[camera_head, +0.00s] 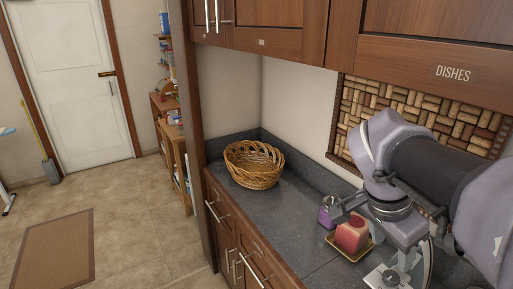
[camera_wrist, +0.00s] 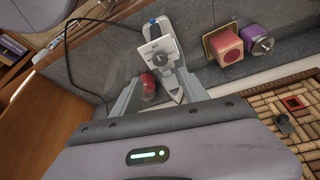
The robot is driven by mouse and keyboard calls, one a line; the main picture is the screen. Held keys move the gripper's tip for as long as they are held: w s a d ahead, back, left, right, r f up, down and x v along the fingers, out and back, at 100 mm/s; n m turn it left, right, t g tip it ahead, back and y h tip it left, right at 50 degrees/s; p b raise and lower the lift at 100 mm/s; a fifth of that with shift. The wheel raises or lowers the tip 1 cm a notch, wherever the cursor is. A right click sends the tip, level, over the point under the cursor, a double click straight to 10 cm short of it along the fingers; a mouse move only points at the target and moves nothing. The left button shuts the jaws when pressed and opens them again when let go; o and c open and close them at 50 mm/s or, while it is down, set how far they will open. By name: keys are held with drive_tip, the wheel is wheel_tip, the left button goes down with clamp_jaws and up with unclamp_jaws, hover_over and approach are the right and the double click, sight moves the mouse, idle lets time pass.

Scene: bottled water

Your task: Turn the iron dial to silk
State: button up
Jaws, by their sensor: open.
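The iron (camera_wrist: 154,36) shows in the wrist view as a pale body with a blue-and-dark handle end. Its dark round dial (camera_wrist: 160,57) sits on a white face, and its markings are too small to read. My gripper (camera_wrist: 160,78) is open, with one finger on each side of the space in front of the dial. I cannot tell whether either finger touches the iron. In the head view, part of the white dial face (camera_head: 384,278) shows at the bottom edge below my wrist, and most of the iron is hidden or cut off.
A red block (camera_head: 352,234) on a small gold tray and a purple container (camera_head: 327,213) stand near my gripper. A wicker basket (camera_head: 253,165) stands farther back on the grey counter (camera_head: 275,205). A red item (camera_wrist: 148,83) shows between my fingers. Cabinets hang above.

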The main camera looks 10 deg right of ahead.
sight(392, 276)
drive_tip(key=b+x, duration=0.3)
drive_tip(key=x, duration=0.8)
drive_tip(key=shift+w+a, duration=0.1)
drive_tip(key=shift+a, duration=0.05)
clamp_jaws()
